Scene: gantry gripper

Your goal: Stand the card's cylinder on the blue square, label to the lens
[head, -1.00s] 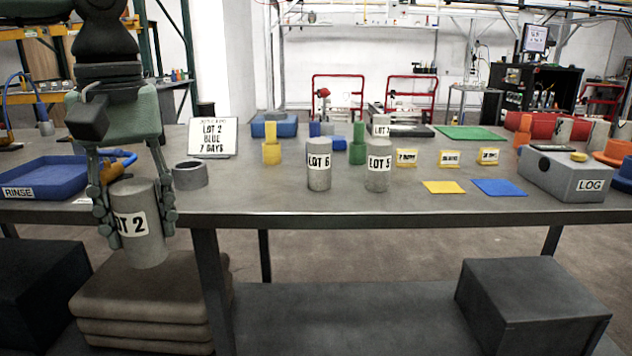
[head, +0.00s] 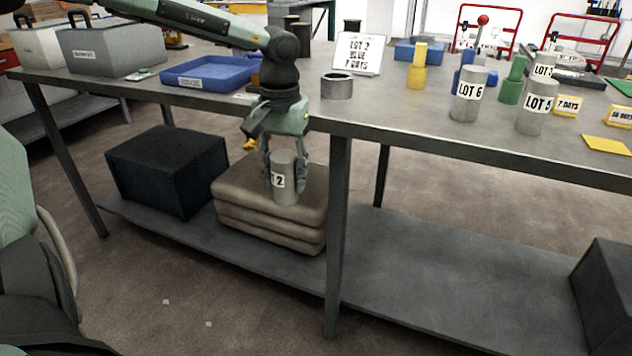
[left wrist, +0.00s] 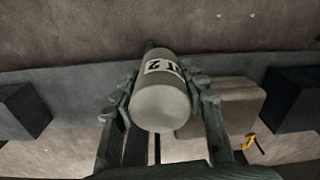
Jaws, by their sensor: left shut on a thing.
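My left gripper (head: 271,180) is shut on a grey cylinder (head: 286,190) whose white label ends in "2". It holds the cylinder upright in front of the table edge, below the top. In the left wrist view the same cylinder (left wrist: 160,104) sits between the fingers, its label partly visible. The card (head: 358,53) on the table reads "LOT 2, BLUE, 7 DAYS". The blue square is outside the head view now. My right gripper is not in view.
Cylinders LOT 6 (head: 468,95) and LOT 5 (head: 537,108) stand on the table. A grey ring (head: 337,86) and a blue tray (head: 211,74) are near the left arm. Stacked sacks (head: 240,195) and a dark box (head: 167,170) lie on the lower shelf. A yellow square (head: 606,145) lies far right.

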